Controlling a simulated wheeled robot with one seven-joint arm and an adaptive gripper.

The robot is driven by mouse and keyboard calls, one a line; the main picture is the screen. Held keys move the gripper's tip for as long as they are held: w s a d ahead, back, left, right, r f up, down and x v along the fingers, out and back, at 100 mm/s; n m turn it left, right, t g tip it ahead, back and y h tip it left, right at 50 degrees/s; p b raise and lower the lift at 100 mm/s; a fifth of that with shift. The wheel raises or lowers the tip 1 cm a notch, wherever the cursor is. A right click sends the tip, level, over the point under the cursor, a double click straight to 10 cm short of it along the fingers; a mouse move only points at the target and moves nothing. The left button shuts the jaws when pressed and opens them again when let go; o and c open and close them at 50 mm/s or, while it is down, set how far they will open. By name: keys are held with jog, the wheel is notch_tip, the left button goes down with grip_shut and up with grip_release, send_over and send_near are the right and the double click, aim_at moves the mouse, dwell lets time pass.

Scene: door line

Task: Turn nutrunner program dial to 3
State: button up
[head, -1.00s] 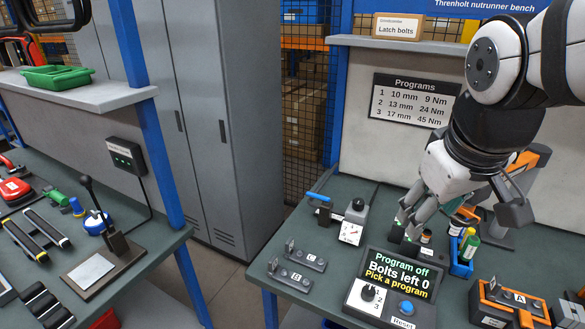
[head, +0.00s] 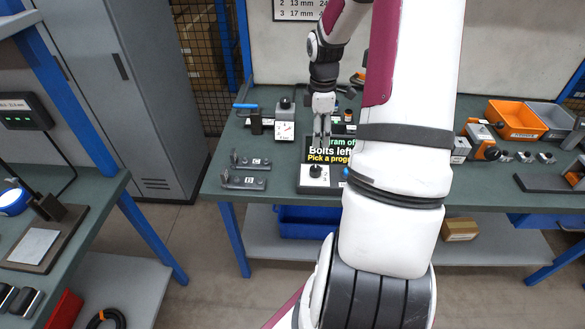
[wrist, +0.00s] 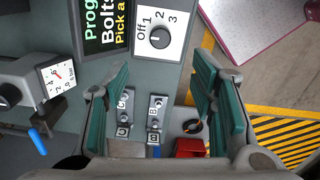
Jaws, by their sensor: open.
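The black program dial (wrist: 159,38) sits on a white plate marked Off, 1, 2 and 3 in the wrist view. I cannot clearly read where its pointer stands. In the head view the dial (head: 316,170) is on the control box (head: 312,184) at the bench's front edge. The display (head: 330,157) behind it reads "Bolts left" and "Pick a program", partly covered by my gripper and arm. My gripper (head: 321,146) hangs pointing down just above and behind the dial. In the wrist view my gripper (wrist: 162,70) is open and empty, its green-padded fingers apart from the dial.
Two grey brackets (head: 248,162) lie left of the box. A dial gauge (head: 284,130) stands behind them. The blue reset button (head: 346,173) is beside the dial, partly hidden by my arm. The floor before the bench is clear.

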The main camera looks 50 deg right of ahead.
aim_at(316, 168)
notch_tip(316, 168, down, 14)
jog(key=shift+f, duration=0.25)
dwell(0.4)
jog(key=c, duration=1.1)
